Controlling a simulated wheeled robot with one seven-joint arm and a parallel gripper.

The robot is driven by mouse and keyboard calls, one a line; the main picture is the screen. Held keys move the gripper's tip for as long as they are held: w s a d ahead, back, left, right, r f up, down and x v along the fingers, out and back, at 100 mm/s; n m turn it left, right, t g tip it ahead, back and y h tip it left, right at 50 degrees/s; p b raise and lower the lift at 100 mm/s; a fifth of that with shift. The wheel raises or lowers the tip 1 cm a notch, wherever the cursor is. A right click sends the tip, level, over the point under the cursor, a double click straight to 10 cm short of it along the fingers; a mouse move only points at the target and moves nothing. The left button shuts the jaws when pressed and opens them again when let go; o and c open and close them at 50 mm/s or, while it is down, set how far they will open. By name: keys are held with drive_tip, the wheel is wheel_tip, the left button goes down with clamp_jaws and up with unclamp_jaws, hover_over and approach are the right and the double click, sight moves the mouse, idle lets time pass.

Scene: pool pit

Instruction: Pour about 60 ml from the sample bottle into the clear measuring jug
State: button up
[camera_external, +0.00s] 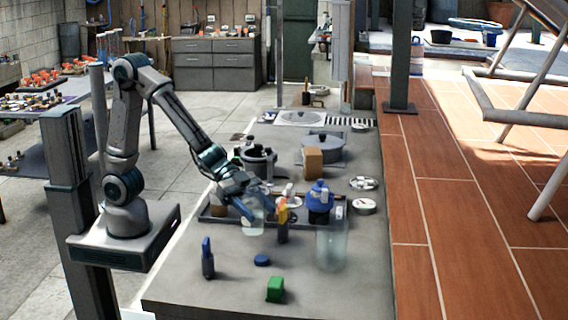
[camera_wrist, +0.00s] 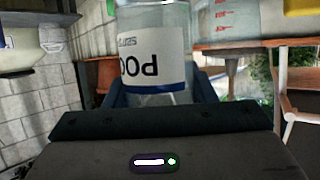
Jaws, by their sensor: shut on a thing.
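My gripper (camera_external: 250,208) is shut on the sample bottle (camera_external: 254,223), a clear bottle held at the middle of the grey counter. In the wrist view the bottle (camera_wrist: 155,55) stands between the blue fingers (camera_wrist: 160,92), with a white label whose lettering appears upside down. Its upper end is cut off by the frame, and I cannot tell its exact tilt or liquid level. The clear measuring jug (camera_external: 331,250) stands on the counter to the right of my gripper, apart from the bottle. In the wrist view the jug (camera_wrist: 225,18) shows red marks at the upper right.
A yellow-topped dark object (camera_external: 282,223) stands between the bottle and the jug. A blue-topped container (camera_external: 319,200) is behind. A blue cap (camera_external: 262,260), a green block (camera_external: 275,289) and a dark blue-topped object (camera_external: 208,260) are in front. The counter's front right is clear.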

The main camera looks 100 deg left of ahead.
drive_tip(key=w+a+p, duration=0.5)
drive_tip(key=w, duration=0.4)
drive_tip(key=w+a+p, duration=0.5)
drive_tip(key=w, duration=0.4)
drive_tip(key=shift+w+a+n+t+y, duration=0.3)
drive_tip(key=shift+w+a+n+y, duration=0.05)
drive_tip(key=shift+a+n+y, duration=0.05)
drive_tip(key=shift+p, duration=0.3)
